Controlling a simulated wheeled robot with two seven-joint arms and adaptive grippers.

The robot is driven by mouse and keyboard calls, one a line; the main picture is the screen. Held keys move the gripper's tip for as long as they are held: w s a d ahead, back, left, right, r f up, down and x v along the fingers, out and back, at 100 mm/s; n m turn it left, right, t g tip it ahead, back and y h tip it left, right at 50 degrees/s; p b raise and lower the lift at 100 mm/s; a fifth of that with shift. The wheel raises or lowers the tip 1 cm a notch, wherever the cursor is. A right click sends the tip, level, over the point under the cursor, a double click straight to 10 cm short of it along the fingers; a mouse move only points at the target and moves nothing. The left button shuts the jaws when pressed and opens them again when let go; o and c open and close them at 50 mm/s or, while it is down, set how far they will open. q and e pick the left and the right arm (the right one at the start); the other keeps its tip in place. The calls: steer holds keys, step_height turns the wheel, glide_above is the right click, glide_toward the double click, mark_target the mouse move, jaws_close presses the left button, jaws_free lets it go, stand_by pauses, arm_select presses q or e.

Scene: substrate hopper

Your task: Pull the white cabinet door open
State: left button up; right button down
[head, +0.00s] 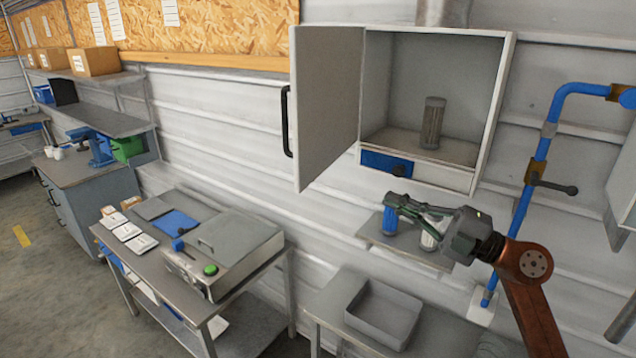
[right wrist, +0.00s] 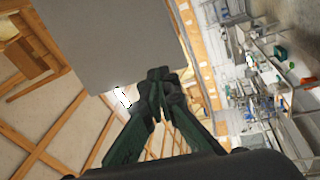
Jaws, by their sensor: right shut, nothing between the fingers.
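The white cabinet (head: 505,90) hangs on the wall with its door (head: 328,100) swung wide open to the left. The black handle (head: 288,122) is on the door's free edge. A grey cylindrical filter (head: 432,122) stands inside the cabinet. My right gripper (head: 392,208) is shut and empty, below and in front of the cabinet, apart from the door and handle. In the right wrist view its fingers (right wrist: 160,78) meet, and a flat grey panel, seemingly the door (right wrist: 95,40), lies beyond them. My left gripper is out of view.
A blue pipe with a valve (head: 537,182) runs up the wall at right. A small shelf (head: 425,252) sits under the cabinet. A table with a grey tray (head: 383,314) stands below, and a bench with a sealing machine (head: 225,250) stands at left.

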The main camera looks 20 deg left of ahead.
steer(key=s+a+r+n+g+h, duration=0.2)
steer(key=s+a+r, duration=0.1)
steer(key=s, duration=0.1)
steer(key=p, duration=0.4)
glide_toward(303, 180)
steer(key=a, duration=0.6)
steer(key=shift+w+r, duration=0.25)
steer(key=shift+w, duration=0.1)
steer(key=shift+w+a+f+p, duration=0.1)
steer(key=shift+a+p, duration=0.2)
steer(key=shift+a, duration=0.1)
